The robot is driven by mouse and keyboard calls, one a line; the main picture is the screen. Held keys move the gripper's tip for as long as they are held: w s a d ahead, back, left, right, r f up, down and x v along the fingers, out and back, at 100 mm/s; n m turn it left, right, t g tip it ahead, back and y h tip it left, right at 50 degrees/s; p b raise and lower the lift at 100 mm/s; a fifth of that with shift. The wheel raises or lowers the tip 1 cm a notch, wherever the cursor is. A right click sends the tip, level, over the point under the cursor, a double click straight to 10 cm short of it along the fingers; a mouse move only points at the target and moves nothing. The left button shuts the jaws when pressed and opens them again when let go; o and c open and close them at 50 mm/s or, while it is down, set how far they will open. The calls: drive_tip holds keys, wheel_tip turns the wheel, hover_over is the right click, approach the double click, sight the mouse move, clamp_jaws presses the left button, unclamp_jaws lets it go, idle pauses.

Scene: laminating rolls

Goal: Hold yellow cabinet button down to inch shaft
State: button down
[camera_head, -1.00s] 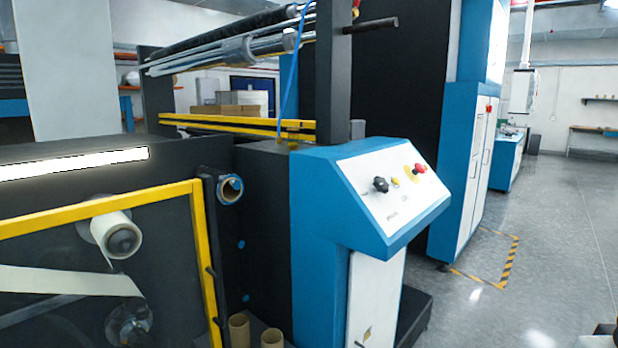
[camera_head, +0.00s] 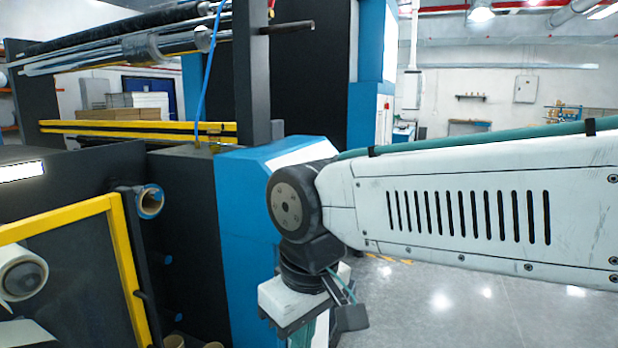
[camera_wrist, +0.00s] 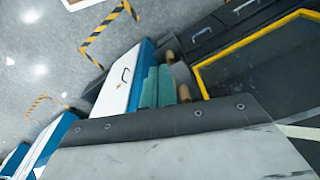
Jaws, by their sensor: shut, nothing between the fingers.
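The blue cabinet (camera_head: 243,215) stands at the centre of the head view. Only a sliver of its sloped white control panel (camera_head: 303,151) shows above my arm; the yellow button is hidden behind the arm. My gripper (camera_head: 302,338) hangs in front of the cabinet, pointing down, with its tips cut off by the lower edge. In the wrist view its two teal fingers (camera_wrist: 158,82) are together and empty. The cabinet's white lower door (camera_wrist: 122,82) with its handle shows to the left of them. No button is visible there.
A yellow-framed guard (camera_head: 125,265) and a film roll (camera_head: 22,273) are at the left. Cardboard cores (camera_wrist: 184,93) stand on the floor side by the machine. Grey floor (camera_head: 460,295) is open at the right. Yellow-black floor marking (camera_wrist: 98,32) lies beyond the cabinet.

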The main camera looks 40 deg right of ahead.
drive_tip(key=w+d+r+m+t+h, duration=0.1)
drive_tip(key=w+d+r+m+t, duration=0.15)
drive_tip(key=w+d+r, duration=0.45)
drive_tip(key=w+d+r+m+t+h, duration=0.1)
drive_tip(key=w+d+r+m, duration=0.3)
drive_tip(key=w, duration=0.5)
drive_tip(key=w+d+r+m+h, duration=0.1)
drive_tip(key=w+d+r, duration=0.1)
drive_tip(key=d, duration=0.7)
drive_tip(key=w+d+r+m+t+h, duration=0.1)
drive_tip(key=w+d+r+m+h, duration=0.1)
drive_tip(key=d, duration=0.7)
drive_tip(key=w+d+r+m+t+h, duration=0.1)
drive_tip(key=d+r, duration=0.3)
drive_tip(key=d, duration=0.6)
drive_tip(key=shift+w+m, duration=0.65)
drive_tip(key=shift+a+t, duration=0.1)
drive_tip(key=shift+t, duration=0.15)
drive_tip(key=shift+w+a+f, duration=0.4)
drive_tip(key=shift+w+f, duration=0.55)
drive_tip(key=shift+f, duration=0.1)
drive_tip(key=shift+w+a+f, duration=0.45)
drive_tip(key=shift+w+f, duration=0.55)
drive_tip(key=shift+f, duration=0.05)
drive_tip(key=shift+w+a+f, duration=0.4)
drive_tip(key=shift+w+f, duration=0.55)
drive_tip(key=shift+f, duration=0.1)
drive_tip(key=shift+w+f, duration=0.1)
